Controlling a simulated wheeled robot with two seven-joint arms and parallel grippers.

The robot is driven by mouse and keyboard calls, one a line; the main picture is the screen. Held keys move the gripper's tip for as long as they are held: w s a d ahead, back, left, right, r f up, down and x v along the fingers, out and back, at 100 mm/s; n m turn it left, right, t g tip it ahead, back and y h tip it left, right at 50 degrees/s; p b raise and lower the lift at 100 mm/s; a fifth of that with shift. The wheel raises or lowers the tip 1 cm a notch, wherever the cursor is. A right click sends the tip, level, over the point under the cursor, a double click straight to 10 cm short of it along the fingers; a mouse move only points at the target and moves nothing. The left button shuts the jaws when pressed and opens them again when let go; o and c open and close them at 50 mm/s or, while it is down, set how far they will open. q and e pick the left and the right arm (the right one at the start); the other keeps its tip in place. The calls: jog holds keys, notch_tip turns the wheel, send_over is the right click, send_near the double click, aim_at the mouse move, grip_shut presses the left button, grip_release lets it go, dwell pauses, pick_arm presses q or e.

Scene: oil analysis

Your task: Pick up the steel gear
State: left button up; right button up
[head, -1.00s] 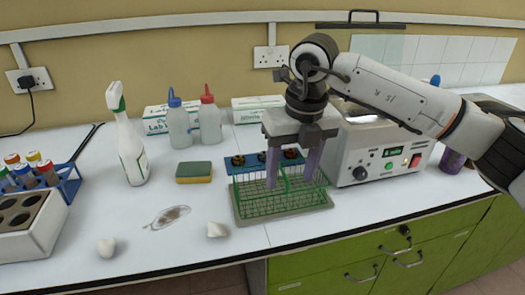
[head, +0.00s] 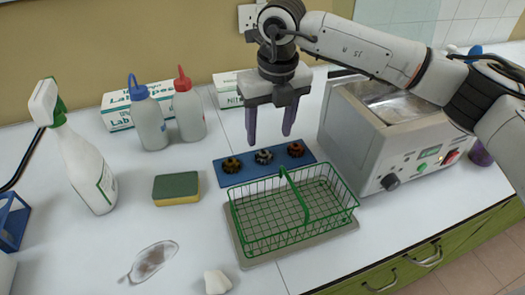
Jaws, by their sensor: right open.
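The steel gear (head: 263,156) is the grey middle one of three gears in a row on a blue mat (head: 222,177). A dark brown gear (head: 231,165) lies to its left and a brown-orange gear (head: 295,149) to its right. My right gripper (head: 269,137) is open and empty, fingers pointing down. In the picture its fingertips are just above and behind the middle gear, one to each side. I cannot tell their exact height. My left gripper is out of view.
A green wire basket (head: 247,215) on a grey tray stands in front of the mat. A heated bath unit (head: 362,151) is close on the right. A sponge (head: 176,188), bottles (head: 148,115) and a spray bottle (head: 84,165) are on the left.

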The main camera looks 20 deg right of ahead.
aim_at(264, 153)
jog(key=shift+w+a+f, duration=0.1)
jog(key=shift+f, duration=0.6)
jog(key=f, duration=0.3)
jog(key=f+p, duration=0.1)
jog(key=shift+w+a+f, duration=0.2)
jog(key=shift+w+a, duration=0.1)
jog(key=shift+a, duration=0.05)
jog(key=shift+f, duration=0.25)
jog(key=c, duration=1.2)
jog(key=shift+r, duration=0.1)
